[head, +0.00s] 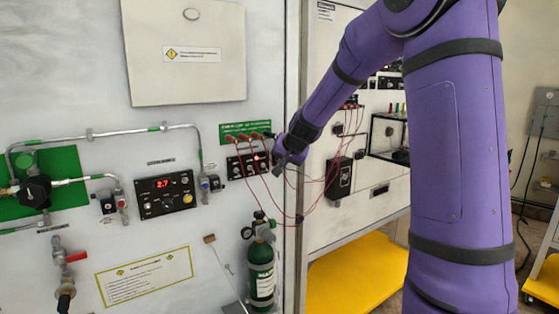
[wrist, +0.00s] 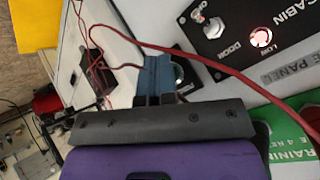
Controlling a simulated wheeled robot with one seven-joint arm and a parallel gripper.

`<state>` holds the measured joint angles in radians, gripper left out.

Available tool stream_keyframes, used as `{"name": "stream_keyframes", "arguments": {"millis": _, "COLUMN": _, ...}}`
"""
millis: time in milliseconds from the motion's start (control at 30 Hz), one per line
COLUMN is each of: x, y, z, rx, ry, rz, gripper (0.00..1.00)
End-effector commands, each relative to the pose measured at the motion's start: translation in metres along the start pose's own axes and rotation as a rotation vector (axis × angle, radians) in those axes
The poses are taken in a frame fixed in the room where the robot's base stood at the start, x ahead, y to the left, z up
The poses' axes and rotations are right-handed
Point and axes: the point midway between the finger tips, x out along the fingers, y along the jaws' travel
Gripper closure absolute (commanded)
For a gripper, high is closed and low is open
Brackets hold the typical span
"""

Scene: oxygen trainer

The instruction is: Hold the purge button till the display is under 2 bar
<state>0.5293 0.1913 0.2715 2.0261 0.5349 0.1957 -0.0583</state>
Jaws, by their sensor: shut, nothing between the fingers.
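The display (head: 163,183) glows red on a black panel left of centre in the head view and appears to read 2.7. A yellow button (head: 187,198) sits at that panel's lower right; I cannot read whether it is the purge button. My gripper (head: 279,170) is well to the right of it, in front of the right part of another black panel (head: 250,165). In the wrist view my gripper (wrist: 159,72) is shut and empty, partly covering a round control (wrist: 178,74) on the panel. I cannot tell whether the fingertips touch it.
Thin red cables (head: 271,200) loop around my gripper; one crosses close by in the wrist view (wrist: 215,70). A red LOW lamp (wrist: 261,37) is lit beside a DOOR toggle (wrist: 213,27). A green cylinder (head: 261,270) stands below. Pipes (head: 120,133) and a red-handled valve (head: 75,257) are at left.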

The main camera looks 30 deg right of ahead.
Motion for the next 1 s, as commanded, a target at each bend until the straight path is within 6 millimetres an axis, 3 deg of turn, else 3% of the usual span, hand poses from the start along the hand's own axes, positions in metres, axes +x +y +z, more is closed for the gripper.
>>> {"name": "stream_keyframes", "arguments": {"millis": 1000, "x": -0.0054, "y": 0.0034, "z": 0.0032, "rx": 0.001, "ry": 0.001, "rz": -0.001, "gripper": 1.0}}
